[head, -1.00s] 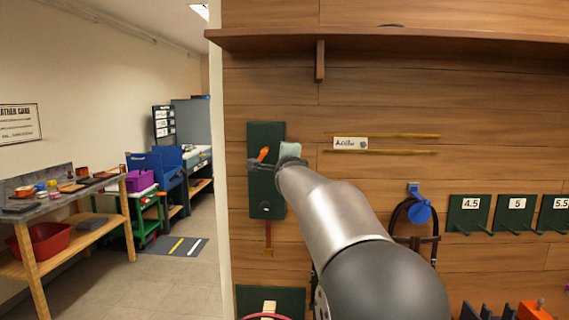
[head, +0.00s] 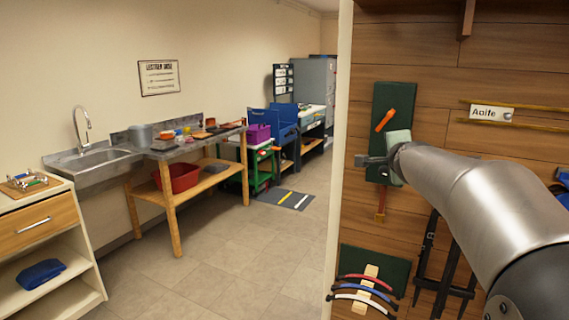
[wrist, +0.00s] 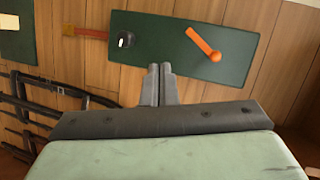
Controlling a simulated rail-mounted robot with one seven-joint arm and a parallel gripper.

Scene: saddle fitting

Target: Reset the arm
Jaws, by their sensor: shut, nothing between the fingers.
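My gripper (head: 362,161) is at the end of my grey arm, in front of the green board on the wooden wall in the head view. In the wrist view my gripper (wrist: 160,70) has its two dark fingers together with nothing between them. The green board (wrist: 160,42) lies just beyond the fingertips there. It carries an orange handle (wrist: 203,44) and a small black fitting (wrist: 126,40). The orange handle (head: 385,120) also shows above my gripper in the head view. I cannot tell whether the fingers touch the board.
A lower board (head: 349,263) bears several coloured curved pieces. Dark straps (head: 433,262) hang right of it. An "Aoife" label (head: 492,114) is on the wall. A workbench (head: 213,141), sink (head: 92,160) and drawer unit (head: 38,225) stand left.

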